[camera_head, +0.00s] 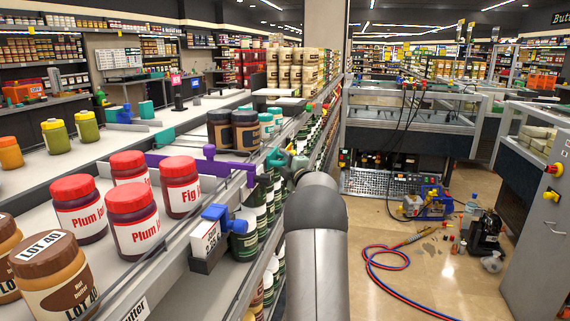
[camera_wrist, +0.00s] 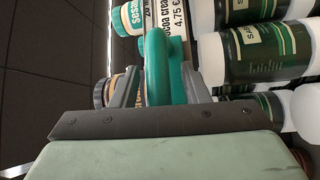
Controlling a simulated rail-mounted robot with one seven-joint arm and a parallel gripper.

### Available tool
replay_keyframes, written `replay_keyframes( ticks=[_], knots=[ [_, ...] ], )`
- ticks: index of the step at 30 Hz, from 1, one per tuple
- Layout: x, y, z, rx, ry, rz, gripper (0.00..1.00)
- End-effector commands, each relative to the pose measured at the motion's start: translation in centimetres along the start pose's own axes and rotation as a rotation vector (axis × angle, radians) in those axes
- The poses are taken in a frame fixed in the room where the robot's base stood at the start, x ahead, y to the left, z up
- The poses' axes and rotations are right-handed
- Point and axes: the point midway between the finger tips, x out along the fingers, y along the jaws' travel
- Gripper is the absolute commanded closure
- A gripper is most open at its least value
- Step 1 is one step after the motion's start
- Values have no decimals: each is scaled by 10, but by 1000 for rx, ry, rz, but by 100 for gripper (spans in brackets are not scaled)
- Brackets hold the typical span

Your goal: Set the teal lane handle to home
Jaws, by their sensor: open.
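The teal lane handle (camera_head: 275,158) sits at the front edge of the shelf, beyond the blue and purple ones in the head view. In the wrist view the teal handle (camera_wrist: 154,66) is a rounded loop standing between the two fingers. My gripper (camera_head: 293,161) is at the handle in the head view, partly hidden by my own arm. In the wrist view my gripper (camera_wrist: 160,78) is open, with one finger on each side of the handle. Whether either finger touches it, I cannot tell.
A purple handle (camera_head: 209,151) and a blue handle (camera_head: 238,226) stand nearer along the same shelf edge. Red-lidded jars (camera_head: 131,215) fill the near lanes. Bottles (camera_wrist: 262,52) lie close to the right of my gripper in the wrist view. The aisle floor (camera_head: 405,270) holds hoses and a pump.

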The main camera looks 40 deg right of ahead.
Motion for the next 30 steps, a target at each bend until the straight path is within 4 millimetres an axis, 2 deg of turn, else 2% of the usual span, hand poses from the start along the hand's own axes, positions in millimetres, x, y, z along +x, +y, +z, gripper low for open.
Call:
replay_keyframes(
  ticks=[5,8,21,25,30],
  knots=[
    [-13,1,1,0,-3,0,59],
    [-30,1,1,0,-4,0,59],
    [-136,1,1,0,-3,0,59],
    [-157,1,0,0,-1,1,59],
    [-171,0,0,0,0,1,59]
  ],
)
